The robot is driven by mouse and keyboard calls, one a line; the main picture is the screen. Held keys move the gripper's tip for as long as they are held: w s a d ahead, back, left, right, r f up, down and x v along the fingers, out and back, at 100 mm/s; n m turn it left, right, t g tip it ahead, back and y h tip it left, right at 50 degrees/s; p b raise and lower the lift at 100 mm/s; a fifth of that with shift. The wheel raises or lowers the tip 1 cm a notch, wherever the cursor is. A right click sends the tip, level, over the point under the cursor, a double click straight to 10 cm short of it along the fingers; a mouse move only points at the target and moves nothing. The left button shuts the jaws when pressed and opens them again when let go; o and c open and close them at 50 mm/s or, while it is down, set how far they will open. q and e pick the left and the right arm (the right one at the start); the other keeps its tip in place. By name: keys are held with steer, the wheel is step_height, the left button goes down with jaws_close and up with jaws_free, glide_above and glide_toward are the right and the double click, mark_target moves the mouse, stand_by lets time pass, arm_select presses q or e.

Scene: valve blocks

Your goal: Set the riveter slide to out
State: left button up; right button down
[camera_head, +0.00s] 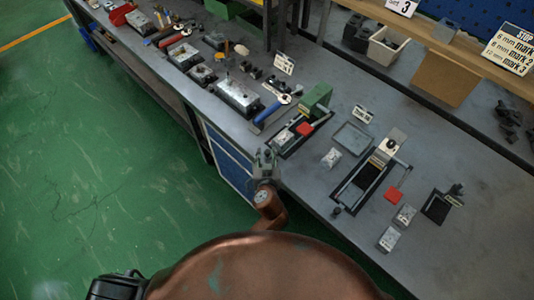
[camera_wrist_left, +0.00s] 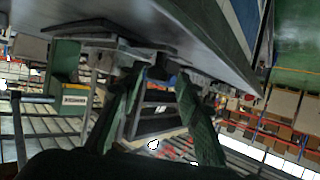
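The riveter (camera_head: 316,96) is a green block with a red tab and a low dark-framed base on the bench. Its green body with a small label also shows in the left wrist view (camera_wrist_left: 67,80). My left gripper (camera_head: 265,157) is at the bench's front edge, by the near end of the riveter's base. In the left wrist view its two fingers (camera_wrist_left: 160,80) are apart, with a dark knob-like block (camera_wrist_left: 160,68) between the tips. I cannot tell whether they touch it. The slide's position is unclear. My right gripper is not in view.
A second framed device (camera_head: 360,183) with a red tab stands to the right. A shallow grey tray (camera_head: 353,138) and a small light block (camera_head: 331,158) lie between them. A blue-handled tool (camera_head: 268,112) lies left of the riveter.

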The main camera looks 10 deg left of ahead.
arm_select(q)
steer(key=shift+w, duration=0.1)
steer(key=shift+v, duration=4)
steer(key=shift+f, duration=0.1)
